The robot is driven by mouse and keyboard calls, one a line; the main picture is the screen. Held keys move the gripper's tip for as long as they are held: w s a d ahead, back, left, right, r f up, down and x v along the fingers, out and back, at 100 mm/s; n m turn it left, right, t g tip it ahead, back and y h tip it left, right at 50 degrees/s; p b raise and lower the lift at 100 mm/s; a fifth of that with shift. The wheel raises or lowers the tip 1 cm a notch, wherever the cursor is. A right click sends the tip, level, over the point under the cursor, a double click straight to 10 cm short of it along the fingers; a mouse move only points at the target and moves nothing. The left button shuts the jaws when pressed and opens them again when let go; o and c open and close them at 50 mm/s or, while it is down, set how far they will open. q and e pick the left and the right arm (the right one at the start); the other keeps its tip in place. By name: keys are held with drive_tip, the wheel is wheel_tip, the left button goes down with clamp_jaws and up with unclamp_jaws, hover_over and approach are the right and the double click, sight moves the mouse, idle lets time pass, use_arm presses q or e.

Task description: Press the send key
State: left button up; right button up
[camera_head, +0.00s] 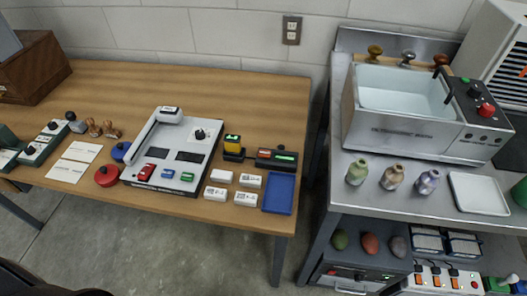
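A light grey console (213,141) lies on the wooden table, with a white raised arm along its left side and a black knob (200,134). Along its front edge are a red key (147,172), a blue key (167,174) and a green key (187,177). Any lettering on the keys is too small to read, so I cannot tell which one is the send key. Two dark display windows sit behind the keys. Neither of my grippers is in view.
Right of the console are a yellow-topped device (233,145), a dark device with a green display (277,159), white boxes (248,180) and a blue tray (279,193). A red round object (107,176) stands close left. The table's back is clear. A metal bench (335,190) holds a bath.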

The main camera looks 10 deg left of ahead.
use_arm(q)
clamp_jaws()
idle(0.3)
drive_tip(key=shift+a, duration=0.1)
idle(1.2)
